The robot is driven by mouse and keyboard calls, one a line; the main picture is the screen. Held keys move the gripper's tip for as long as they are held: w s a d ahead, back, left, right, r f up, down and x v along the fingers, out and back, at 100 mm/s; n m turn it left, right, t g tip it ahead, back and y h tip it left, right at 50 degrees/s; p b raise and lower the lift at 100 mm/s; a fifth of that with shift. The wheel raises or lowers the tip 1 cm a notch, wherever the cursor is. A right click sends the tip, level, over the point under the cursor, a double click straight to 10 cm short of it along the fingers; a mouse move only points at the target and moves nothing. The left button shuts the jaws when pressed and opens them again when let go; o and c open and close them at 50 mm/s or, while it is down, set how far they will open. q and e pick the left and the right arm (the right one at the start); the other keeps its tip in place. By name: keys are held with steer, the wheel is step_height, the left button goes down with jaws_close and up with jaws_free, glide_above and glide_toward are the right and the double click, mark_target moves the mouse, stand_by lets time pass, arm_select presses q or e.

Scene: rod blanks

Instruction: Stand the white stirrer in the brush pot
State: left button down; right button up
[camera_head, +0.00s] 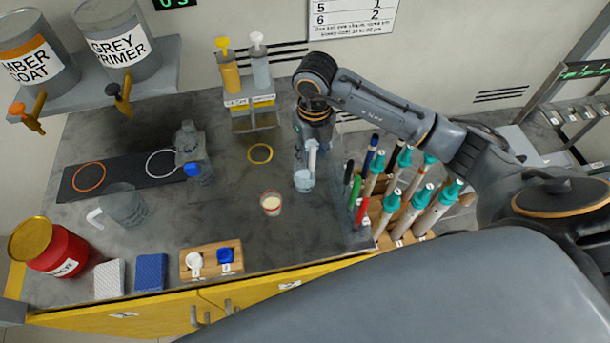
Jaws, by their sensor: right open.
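A white stick (312,157), which looks like the stirrer, stands steeply in a small pale blue cup (303,182) on the grey bench. I cannot tell for certain whether this cup is the brush pot. My right gripper (315,138) is open and points down just above the stick's upper end. The fingers hide part of the stick's top, and whether they touch it is unclear. My left gripper is not in view.
Markers and teal-capped rods (392,205) stand close right of the cup. A small red-rimmed cup (271,203) is left of it. A grey translucent jug (122,205) and red can (55,250) stand left. The bench's middle (240,205) is clear.

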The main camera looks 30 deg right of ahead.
step_height(320, 180, up, 12)
steer(key=shift+f, duration=0.15)
steer(key=shift+f, duration=0.1)
stand_by(0.6)
